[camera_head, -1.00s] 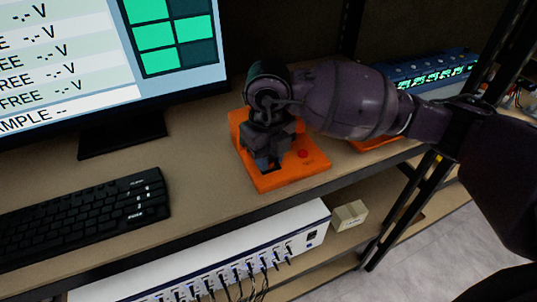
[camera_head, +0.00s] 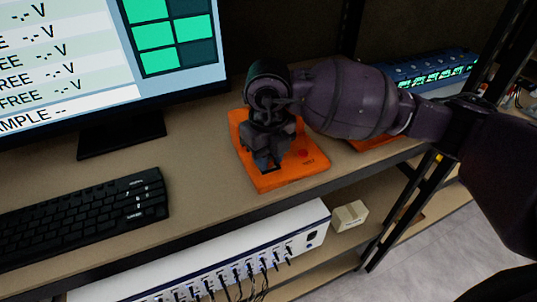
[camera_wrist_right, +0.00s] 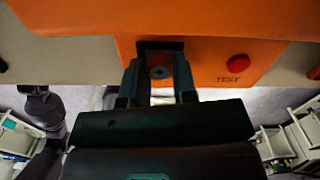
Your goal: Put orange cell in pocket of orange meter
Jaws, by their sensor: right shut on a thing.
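The orange meter (camera_head: 290,180) lies on the upper bench board, right of the monitor. It has a red button marked TEST and a dark pocket (camera_wrist_right: 160,46) in the wrist view. My right gripper (camera_head: 267,161) is over the meter, pointing down at it. My left gripper is not in view.
A monitor (camera_head: 110,70) and a black keyboard (camera_head: 85,215) are on the left. Another orange device (camera_head: 372,143) is partly hidden behind my right arm. A blue rack (camera_head: 440,72) is at the back right. A white box with cables (camera_head: 220,262) is below the board's front edge.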

